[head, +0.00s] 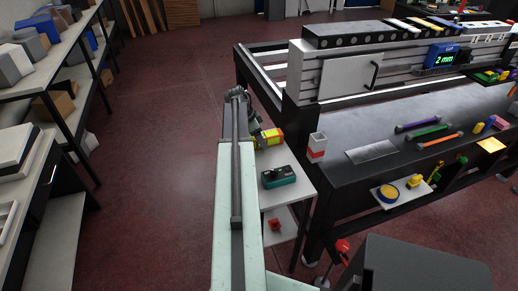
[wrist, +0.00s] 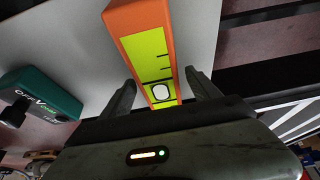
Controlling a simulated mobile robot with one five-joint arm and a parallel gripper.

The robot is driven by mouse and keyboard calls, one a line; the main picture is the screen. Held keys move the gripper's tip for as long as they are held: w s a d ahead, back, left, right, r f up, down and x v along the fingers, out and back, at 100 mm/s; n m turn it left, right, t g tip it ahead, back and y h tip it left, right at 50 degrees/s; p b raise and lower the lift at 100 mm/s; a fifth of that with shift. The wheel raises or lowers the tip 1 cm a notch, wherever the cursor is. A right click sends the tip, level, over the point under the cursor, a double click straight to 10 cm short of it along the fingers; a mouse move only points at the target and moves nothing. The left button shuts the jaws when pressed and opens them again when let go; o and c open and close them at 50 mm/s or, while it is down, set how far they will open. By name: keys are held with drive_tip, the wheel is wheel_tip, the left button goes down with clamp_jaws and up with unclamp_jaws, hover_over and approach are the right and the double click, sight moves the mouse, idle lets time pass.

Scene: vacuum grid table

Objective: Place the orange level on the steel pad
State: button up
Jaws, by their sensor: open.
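The orange level (wrist: 120,15), with a yellow-green face and black marks, lies on a light side table. In the wrist view its near end reaches between the fingers of my gripper (wrist: 160,90), which is open with a finger on either side. I cannot tell whether either finger touches it. In the head view the level (head: 270,137) shows just right of my arm's far end, and my gripper is mostly hidden there. The steel pad (head: 371,152) is a flat grey plate on the dark worktable, bare on top.
A green device (head: 278,177) sits near the level on the side table (head: 292,202); it also shows in the wrist view (wrist: 38,95).

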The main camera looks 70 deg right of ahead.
drive_tip(key=shift+f, duration=0.2)
drive_tip(key=shift+c, duration=0.6)
clamp_jaws()
